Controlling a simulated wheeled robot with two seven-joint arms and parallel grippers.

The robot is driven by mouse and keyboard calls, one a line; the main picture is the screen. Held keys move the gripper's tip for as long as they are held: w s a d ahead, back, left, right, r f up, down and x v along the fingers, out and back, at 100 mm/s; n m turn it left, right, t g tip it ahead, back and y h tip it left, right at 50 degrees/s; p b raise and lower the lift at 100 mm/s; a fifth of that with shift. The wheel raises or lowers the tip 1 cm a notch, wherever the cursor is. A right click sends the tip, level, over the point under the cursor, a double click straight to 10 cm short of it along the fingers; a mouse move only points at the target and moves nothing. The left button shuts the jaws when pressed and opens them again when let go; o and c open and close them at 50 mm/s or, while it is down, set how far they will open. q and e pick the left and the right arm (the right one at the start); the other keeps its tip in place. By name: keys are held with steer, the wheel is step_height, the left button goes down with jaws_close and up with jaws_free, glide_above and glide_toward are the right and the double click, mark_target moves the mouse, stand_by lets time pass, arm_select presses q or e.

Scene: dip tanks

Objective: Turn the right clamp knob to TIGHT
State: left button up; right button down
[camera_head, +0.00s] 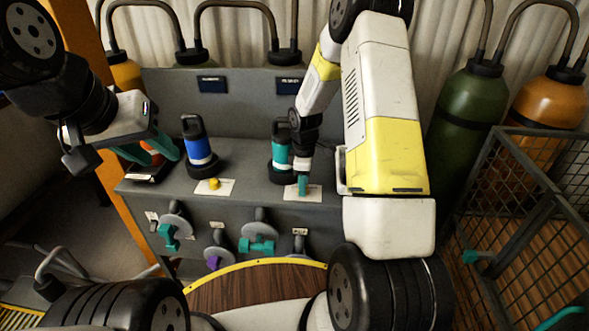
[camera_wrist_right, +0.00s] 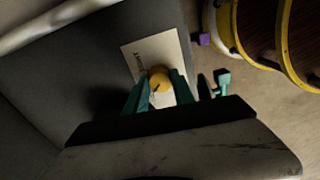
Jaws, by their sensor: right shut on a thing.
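The right clamp knob (camera_wrist_right: 159,78) is yellow with a dark pointer line, and sits on a white label plate (camera_wrist_right: 150,50) with printed letters too small to read fully. My right gripper (camera_wrist_right: 160,92) has its teal fingers on either side of the knob, shut on it. In the head view my right gripper (camera_head: 303,184) comes down over the right label plate (camera_head: 312,194) and hides the knob. The left yellow knob (camera_head: 214,183) stands on its own plate. My left gripper (camera_head: 150,158) is at the upper left, its teal fingers spread apart.
A blue bottle-like tool (camera_head: 199,150) and a teal one (camera_head: 281,158) stand on the grey bench. Teal and purple handles (camera_head: 258,245) stick out of its front. Green (camera_head: 463,105) and orange tanks stand right, behind a wire cage (camera_head: 510,190).

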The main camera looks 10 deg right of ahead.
steer(key=m, duration=0.8)
steer(key=shift+m, duration=0.3)
steer(key=m, duration=0.4)
steer(key=shift+m, duration=2.3)
steer(key=c, duration=1.1)
jaws_free()
steer(key=shift+o, duration=0.2)
